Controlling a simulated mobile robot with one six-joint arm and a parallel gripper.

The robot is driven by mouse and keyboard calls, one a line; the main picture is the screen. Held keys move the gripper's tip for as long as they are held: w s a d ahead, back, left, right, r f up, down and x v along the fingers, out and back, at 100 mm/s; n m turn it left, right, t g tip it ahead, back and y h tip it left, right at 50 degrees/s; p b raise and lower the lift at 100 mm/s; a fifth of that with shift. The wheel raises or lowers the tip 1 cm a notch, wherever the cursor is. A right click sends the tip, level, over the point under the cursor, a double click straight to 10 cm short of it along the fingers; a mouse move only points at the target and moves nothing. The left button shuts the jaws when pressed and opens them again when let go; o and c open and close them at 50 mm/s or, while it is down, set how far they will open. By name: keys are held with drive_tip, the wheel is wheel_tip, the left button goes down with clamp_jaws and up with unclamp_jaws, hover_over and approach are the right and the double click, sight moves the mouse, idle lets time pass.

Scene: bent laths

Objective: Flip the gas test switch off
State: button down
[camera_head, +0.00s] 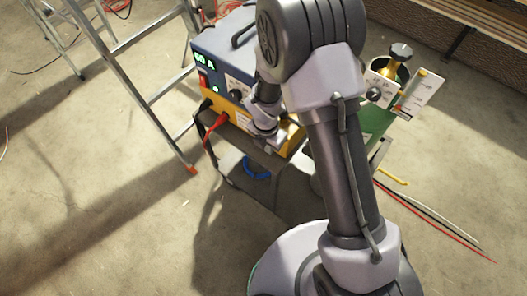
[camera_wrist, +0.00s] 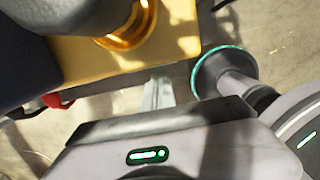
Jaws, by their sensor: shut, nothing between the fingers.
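A welding power source (camera_head: 222,50) with a blue upper body and a yellow lower part stands left of my arm in the head view. Its front carries a lit green display reading about 60 A, a red switch (camera_head: 203,80) and a black knob (camera_head: 237,95). I cannot make out a switch marked gas test; my arm hides the right part of the front. My gripper (camera_head: 263,146) is shut and empty, close to the lower yellow front; contact cannot be told. In the wrist view the yellow panel (camera_wrist: 180,40) shows a gold ring (camera_wrist: 128,38) around a grey rounded part.
A red plug (camera_head: 221,118) with a cable sits in the lower front. An aluminium ladder (camera_head: 150,90) stands at left. At right are a brass fitting (camera_head: 398,66) and white scale plates (camera_head: 412,94). Loose wires (camera_head: 440,222) lie on the floor, which is clear at lower left.

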drive_tip(key=shift+w+d+p, duration=0.15)
drive_tip(key=shift+p, duration=0.2)
drive_tip(key=shift+w+d+p, duration=0.1)
drive_tip(key=shift+w+p, duration=0.05)
drive_tip(key=shift+p, duration=0.5)
drive_tip(key=shift+w+f+b, duration=0.1)
drive_tip(key=shift+f+b, duration=0.05)
drive_tip(key=shift+b, duration=0.15)
drive_tip(key=shift+r+p, duration=0.85)
drive_tip(key=shift+p, duration=0.1)
